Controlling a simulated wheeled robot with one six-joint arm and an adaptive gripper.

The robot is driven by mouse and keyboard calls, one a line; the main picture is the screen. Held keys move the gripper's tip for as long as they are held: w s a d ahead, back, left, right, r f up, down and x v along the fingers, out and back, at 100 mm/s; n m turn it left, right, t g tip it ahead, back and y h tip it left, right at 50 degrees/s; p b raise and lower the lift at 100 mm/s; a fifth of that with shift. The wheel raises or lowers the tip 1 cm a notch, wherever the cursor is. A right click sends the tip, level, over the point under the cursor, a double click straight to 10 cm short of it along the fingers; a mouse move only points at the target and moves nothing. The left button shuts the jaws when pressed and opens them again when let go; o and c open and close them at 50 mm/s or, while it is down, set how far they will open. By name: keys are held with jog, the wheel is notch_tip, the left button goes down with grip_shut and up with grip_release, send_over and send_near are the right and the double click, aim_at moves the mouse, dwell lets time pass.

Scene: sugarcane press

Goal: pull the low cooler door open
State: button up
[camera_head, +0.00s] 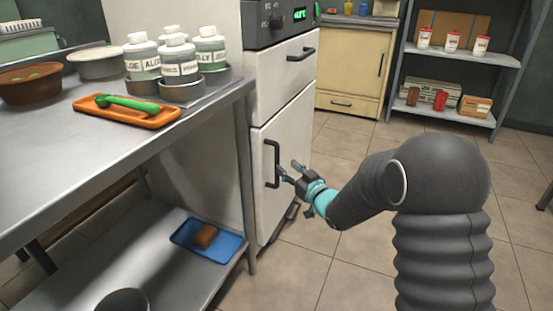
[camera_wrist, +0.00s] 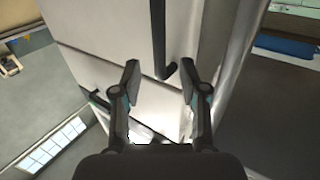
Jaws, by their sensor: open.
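The low cooler door (camera_head: 285,150) is a white panel on the front of the tall cooler. It looks shut, with a black vertical bar handle (camera_head: 271,164) near its left edge. My gripper (camera_head: 290,170) is at the handle's right side, about level with its lower half. In the wrist view my gripper (camera_wrist: 160,76) is open, one finger on each side. The bent end of the handle (camera_wrist: 158,35) shows between and just beyond the fingertips. I cannot tell whether a finger touches it. The door (camera_wrist: 105,30) fills the middle behind the fingers.
A steel table (camera_head: 60,150) with bottles (camera_head: 175,60) and an orange tray (camera_head: 128,115) stands close left of the cooler. Its lower shelf holds a blue tray (camera_head: 208,250). An upper drawer (camera_head: 280,80) sits above the door. Tiled floor (camera_head: 345,140) is clear to the right.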

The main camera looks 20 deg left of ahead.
aim_at(278, 159)
jog(key=x, duration=0.7)
jog(key=shift+w+a, duration=0.1)
grip_shut()
